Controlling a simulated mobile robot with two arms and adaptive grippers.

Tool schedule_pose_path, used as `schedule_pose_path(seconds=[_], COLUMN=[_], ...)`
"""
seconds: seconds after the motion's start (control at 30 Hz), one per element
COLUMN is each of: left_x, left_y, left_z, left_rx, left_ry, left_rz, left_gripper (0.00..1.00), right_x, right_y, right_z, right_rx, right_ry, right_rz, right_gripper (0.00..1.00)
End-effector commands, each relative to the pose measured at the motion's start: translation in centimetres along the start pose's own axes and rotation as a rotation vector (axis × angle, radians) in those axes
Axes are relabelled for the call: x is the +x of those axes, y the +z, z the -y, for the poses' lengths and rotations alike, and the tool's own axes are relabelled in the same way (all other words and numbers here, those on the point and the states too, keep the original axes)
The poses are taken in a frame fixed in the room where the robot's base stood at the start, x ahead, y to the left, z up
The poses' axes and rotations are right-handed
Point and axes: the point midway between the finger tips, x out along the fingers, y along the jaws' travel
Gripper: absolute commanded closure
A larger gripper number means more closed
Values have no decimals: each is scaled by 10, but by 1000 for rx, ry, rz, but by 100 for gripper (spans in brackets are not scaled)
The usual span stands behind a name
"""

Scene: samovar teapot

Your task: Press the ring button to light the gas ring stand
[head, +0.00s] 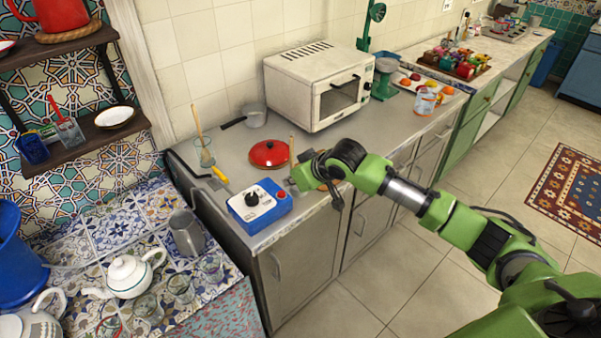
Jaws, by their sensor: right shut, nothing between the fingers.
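A blue box (240,212) with a white panel stands at the front left end of the grey counter. It carries a black knob (252,198) and a small red button (281,195) on its right side. My right gripper (300,184) is at the end of the green arm, just right of and behind the box, low over the counter. It is shut and empty, and appears apart from the button. The wrist hides part of the counter there. I cannot clearly pick out a gas ring or any flame. My left gripper is not in view.
A red lid (269,153) lies behind the box, with a white oven (318,88) beyond it. A yellow-handled tool (221,175) and a glass (206,156) stand to the left. A white teapot (130,275) and glasses occupy the lower tiled surface.

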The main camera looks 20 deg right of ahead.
Motion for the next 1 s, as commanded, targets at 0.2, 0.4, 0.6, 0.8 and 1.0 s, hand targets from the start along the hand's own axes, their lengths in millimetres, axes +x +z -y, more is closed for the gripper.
schedule_pose_path(seconds=[0.2,0.4,0.6,0.8,1.0], left_x=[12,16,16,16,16], left_y=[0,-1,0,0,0], left_z=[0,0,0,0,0], left_rx=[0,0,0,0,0], left_ry=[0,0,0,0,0], left_rz=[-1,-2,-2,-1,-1], left_gripper=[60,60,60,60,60], right_x=[-39,-61,-66,-66,-65], right_y=[-1,-2,-3,-3,-2], right_z=[-1,-1,0,-1,1], right_rx=[-3,-1,0,0,-1], right_ry=[3,2,1,1,-1], right_rz=[-6,-7,-6,-6,-5], right_gripper=[100,100,100,100,100])
